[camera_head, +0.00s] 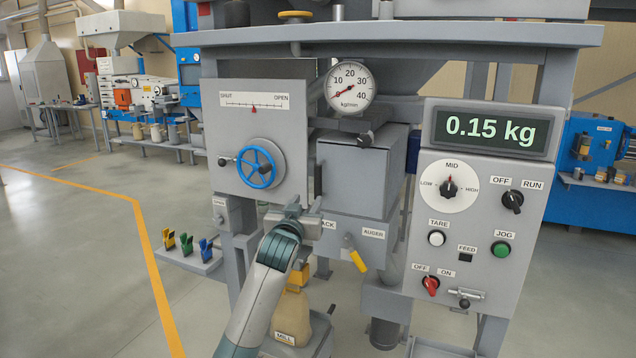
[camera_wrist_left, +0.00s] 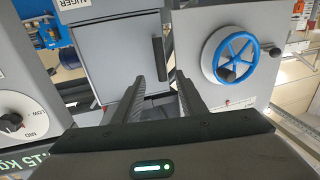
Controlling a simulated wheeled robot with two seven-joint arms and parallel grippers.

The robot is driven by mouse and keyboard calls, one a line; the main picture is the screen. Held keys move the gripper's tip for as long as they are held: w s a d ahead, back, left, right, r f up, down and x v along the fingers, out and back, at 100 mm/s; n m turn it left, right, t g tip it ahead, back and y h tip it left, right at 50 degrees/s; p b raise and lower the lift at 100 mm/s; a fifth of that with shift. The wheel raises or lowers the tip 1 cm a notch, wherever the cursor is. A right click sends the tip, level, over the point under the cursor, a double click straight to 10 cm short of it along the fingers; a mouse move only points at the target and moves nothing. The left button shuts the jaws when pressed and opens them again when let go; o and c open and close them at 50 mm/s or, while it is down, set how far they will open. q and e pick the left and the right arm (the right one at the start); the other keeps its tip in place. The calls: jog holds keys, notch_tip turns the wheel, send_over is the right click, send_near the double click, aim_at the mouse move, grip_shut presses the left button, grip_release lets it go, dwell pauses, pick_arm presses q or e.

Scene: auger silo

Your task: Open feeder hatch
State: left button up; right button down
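The grey feeder box (camera_head: 358,178) sits under the dial in the middle of the head view, its front door panel closed. In the left wrist view, which is turned over, the grey door (camera_wrist_left: 115,62) carries a dark upright bar handle (camera_wrist_left: 157,60) near its edge. My left gripper (camera_head: 302,211) is in front of and below the box's left side. In the wrist view its two fingers (camera_wrist_left: 168,92) are apart with nothing between them. The handle appears beyond the fingers, with no visible contact. My right gripper is not in view.
A blue handwheel (camera_head: 260,165) is on the panel to the left, under a SHUT–OPEN scale (camera_head: 254,103). A control box (camera_head: 470,210) reading 0.15 kg stands at the right. A yellow handle (camera_head: 356,258) and a sack (camera_head: 292,312) are below. Open floor lies at left.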

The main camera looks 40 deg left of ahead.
aim_at(317, 183)
pick_arm(q)
jog(key=p+x, duration=0.4)
jog(key=x, duration=0.9)
jog(key=shift+w+a, duration=0.2)
jog(key=shift+w, duration=0.1)
jog(key=shift+x, duration=0.85)
jog(key=shift+c, duration=0.7)
grip_shut()
